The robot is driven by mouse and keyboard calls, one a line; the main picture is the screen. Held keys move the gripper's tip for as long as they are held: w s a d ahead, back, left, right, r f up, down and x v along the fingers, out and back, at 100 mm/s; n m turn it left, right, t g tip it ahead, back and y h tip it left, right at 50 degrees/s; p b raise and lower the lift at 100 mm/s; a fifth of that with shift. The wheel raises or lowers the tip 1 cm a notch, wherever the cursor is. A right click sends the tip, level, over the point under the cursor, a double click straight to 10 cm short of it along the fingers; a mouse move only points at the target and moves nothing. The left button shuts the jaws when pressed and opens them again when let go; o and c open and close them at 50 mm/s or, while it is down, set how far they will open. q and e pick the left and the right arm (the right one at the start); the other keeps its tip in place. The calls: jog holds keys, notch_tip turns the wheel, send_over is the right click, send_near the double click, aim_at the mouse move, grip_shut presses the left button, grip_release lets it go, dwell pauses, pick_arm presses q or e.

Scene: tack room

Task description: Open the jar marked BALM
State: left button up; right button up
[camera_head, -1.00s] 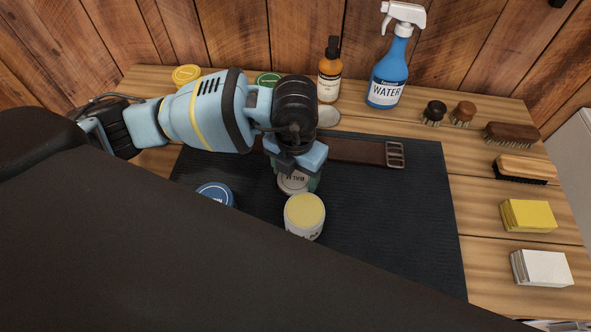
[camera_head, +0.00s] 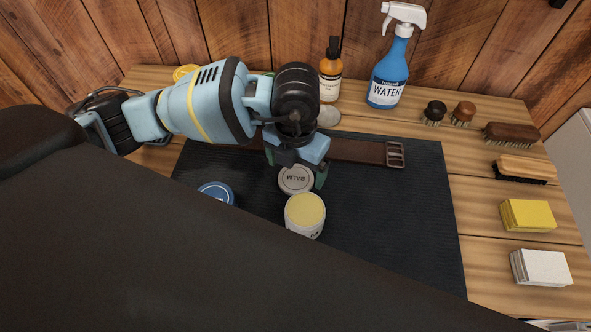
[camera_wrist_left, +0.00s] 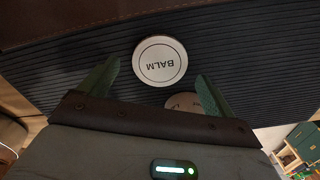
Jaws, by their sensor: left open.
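The white round lid marked BALM (camera_head: 295,179) lies flat on the dark ribbed mat, label up. The open white jar (camera_head: 305,227) stands just in front of it, its pale yellow contents showing. My left gripper (camera_head: 297,168) is open and empty above the lid, with its green fingers apart. In the left wrist view the lid (camera_wrist_left: 160,61) is ahead, between the spread fingertips (camera_wrist_left: 157,80), and not held. A pale round thing there is partly hidden by the gripper body. My right gripper is not in view.
A blue tin (camera_head: 216,191) is left of the jar. A brown strap (camera_head: 365,151) crosses the mat's back. Behind stand an amber bottle (camera_head: 330,72) and a blue WATER spray bottle (camera_head: 389,75). Brushes (camera_head: 510,135) and sponges (camera_head: 528,216) line the right. The mat's right part is clear.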

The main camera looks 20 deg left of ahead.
aim_at(296, 179)
pick_arm(q)
notch_tip(296, 179, up, 10)
jog(key=shift+p, duration=0.3)
dwell(0.3)
